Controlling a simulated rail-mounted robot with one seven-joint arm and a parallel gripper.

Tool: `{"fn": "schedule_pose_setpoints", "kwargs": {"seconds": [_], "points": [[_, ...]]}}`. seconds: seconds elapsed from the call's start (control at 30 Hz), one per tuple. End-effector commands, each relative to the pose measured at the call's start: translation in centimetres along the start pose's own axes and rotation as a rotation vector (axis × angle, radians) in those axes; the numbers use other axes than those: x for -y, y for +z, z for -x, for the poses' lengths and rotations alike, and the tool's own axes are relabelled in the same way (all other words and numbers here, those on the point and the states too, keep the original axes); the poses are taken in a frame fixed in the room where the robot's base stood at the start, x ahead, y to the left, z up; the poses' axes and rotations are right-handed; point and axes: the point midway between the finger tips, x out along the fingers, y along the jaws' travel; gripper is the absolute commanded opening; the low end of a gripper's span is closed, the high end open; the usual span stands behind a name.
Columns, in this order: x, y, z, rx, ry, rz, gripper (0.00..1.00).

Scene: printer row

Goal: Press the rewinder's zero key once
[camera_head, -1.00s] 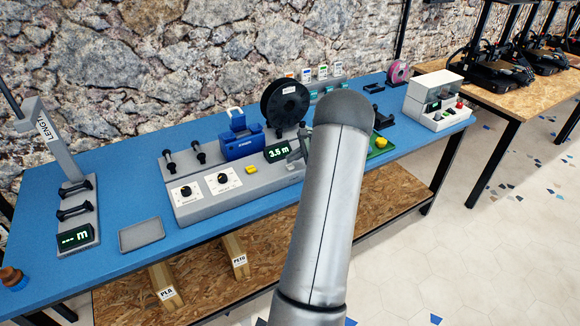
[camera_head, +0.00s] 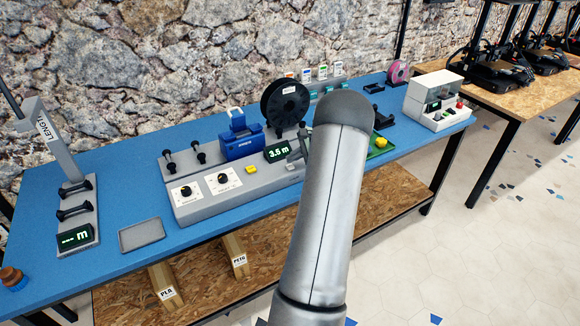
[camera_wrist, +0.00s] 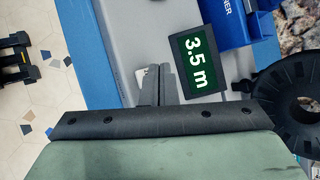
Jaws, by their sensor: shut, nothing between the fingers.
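The rewinder (camera_head: 240,190) is a long grey console on the blue bench. Its green-lit display (camera_head: 278,150) reads 3.5 m; the display also fills part of the wrist view (camera_wrist: 195,64). A small pale key (camera_wrist: 140,76) lies beside the display and is partly hidden behind my fingers; its label cannot be read. My gripper (camera_wrist: 160,70) is shut and empty, with its fingertips over the console between that key and the display. Whether they touch anything cannot be told. In the head view my arm hides much of the console's right end.
A yellow button (camera_head: 251,170) and two dials sit left of the display. A black spool (camera_head: 285,103) and a blue unit (camera_head: 240,137) stand behind. A grey tray (camera_head: 142,235) and a length gauge (camera_head: 58,150) are at left. A white-topped box (camera_head: 438,100) stands at right.

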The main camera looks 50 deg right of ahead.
Motion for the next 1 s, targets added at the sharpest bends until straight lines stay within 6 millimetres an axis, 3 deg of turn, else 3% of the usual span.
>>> {"fn": "schedule_pose_setpoints", "kwargs": {"seconds": [1.0], "points": [[-0.67, -0.67, -0.92, 0.000, 0.000, 0.000, 0.00]]}}
